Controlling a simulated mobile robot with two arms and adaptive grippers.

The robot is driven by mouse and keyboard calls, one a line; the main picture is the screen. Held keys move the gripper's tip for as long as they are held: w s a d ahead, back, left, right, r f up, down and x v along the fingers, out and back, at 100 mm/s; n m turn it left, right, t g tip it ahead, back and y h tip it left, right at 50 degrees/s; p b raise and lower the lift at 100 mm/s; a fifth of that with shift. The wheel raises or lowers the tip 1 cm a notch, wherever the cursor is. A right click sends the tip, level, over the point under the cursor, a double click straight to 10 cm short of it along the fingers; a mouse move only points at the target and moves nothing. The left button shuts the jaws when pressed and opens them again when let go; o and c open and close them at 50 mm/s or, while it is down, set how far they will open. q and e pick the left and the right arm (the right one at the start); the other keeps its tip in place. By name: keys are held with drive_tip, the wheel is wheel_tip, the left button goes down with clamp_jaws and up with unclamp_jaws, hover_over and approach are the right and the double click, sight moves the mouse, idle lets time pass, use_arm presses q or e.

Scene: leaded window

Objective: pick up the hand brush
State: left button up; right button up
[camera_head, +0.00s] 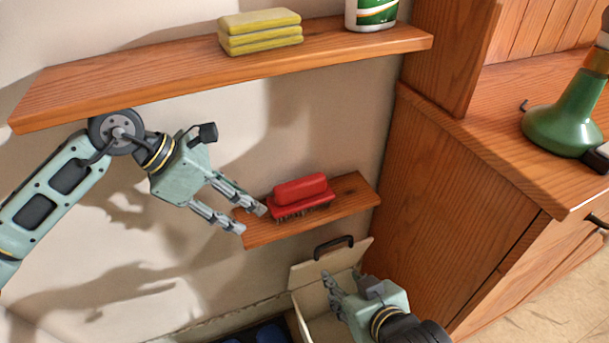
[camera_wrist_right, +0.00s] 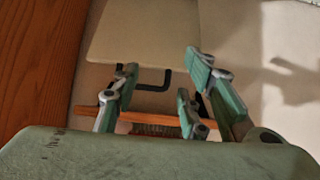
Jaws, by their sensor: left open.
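The red hand brush (camera_head: 302,192) lies bristles down on the small lower wooden shelf (camera_head: 352,203). My left gripper (camera_head: 252,219) is open, at the shelf's left end, with its fingers pointing toward the brush's left end. The brush does not appear to be between the fingers. My right gripper (camera_head: 331,287) is lower, in front of the raised pale lid. Its fingers stand apart in the right wrist view (camera_wrist_right: 160,70), with nothing visibly clamped between them. Dark bristles (camera_wrist_right: 150,130) show below the shelf edge in that view.
The upper shelf (camera_head: 130,80) holds yellow sponges (camera_head: 260,32) and a white-green container (camera_head: 371,12). A pale box lid (camera_head: 310,268) with a black handle (camera_head: 333,243) is under the lower shelf. A wooden cabinet (camera_head: 440,190) bounds the right, with a green bottle (camera_head: 562,125) on it.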

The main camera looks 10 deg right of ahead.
sight(298, 181)
use_arm(q)
drive_tip(key=shift+t+y, duration=0.3)
drive_tip(key=shift+y, duration=0.2)
drive_tip(key=w+d, duration=0.1)
drive_tip(key=d, duration=0.1)
drive_tip(key=w+d, duration=0.1)
drive_tip(key=d, duration=0.1)
drive_tip(key=w+d, duration=0.2)
drive_tip(key=shift+r+b, duration=0.35)
drive_tip(key=shift+b, duration=0.05)
drive_tip(key=shift+d, duration=0.45)
drive_tip(key=d, duration=0.3)
drive_tip(key=shift+w+d+f+b, duration=0.15)
drive_tip(key=shift+w+d+b, duration=0.15)
drive_tip(key=shift+w+d, duration=0.1)
drive_tip(key=shift+x, duration=1.1)
drive_tip(key=shift+f, duration=0.15)
use_arm(e)
drive_tip(key=w+a+r+t+y, duration=0.1)
drive_tip(key=w+a+r+t, duration=0.1)
drive_tip(key=w+r+t, duration=0.2)
wheel_tip(298, 181, up, 2)
drive_tip(key=shift+w+r, duration=0.2)
drive_tip(key=shift+w, duration=0.25)
use_arm(q)
drive_tip(key=shift+c, duration=0.3)
